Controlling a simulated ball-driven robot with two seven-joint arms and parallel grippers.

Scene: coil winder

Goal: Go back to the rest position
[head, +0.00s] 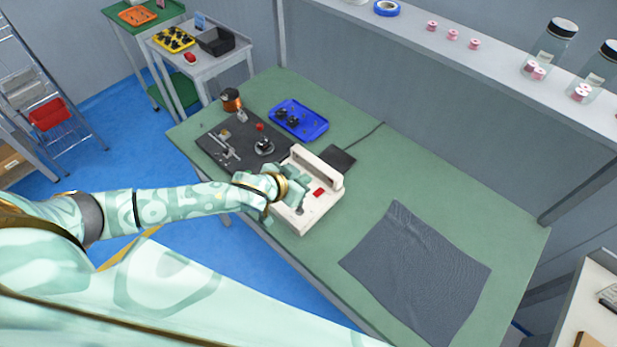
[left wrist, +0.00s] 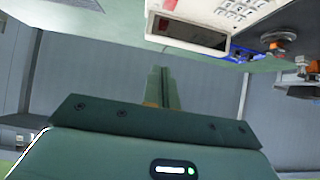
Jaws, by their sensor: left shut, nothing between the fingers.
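My left gripper (head: 296,194) is shut and empty in the head view, just over the white machine case (head: 326,202) on the green worktable. Its closed fingers also show in the left wrist view (left wrist: 153,88), with nothing between them. The white case has a red button (head: 318,192) on top; in the left wrist view its dark display (left wrist: 187,33) and keypad (left wrist: 238,11) show at the top. I cannot tell whether the gripper touches the case. My right gripper is not in view.
A dark plate (head: 217,151) with winder parts and a copper wire spool (head: 231,99) lie left of the case. A blue tray (head: 318,124) sits behind, a grey cloth (head: 416,270) to the right. A shelf (head: 500,73) with jars runs above. The table between case and cloth is clear.

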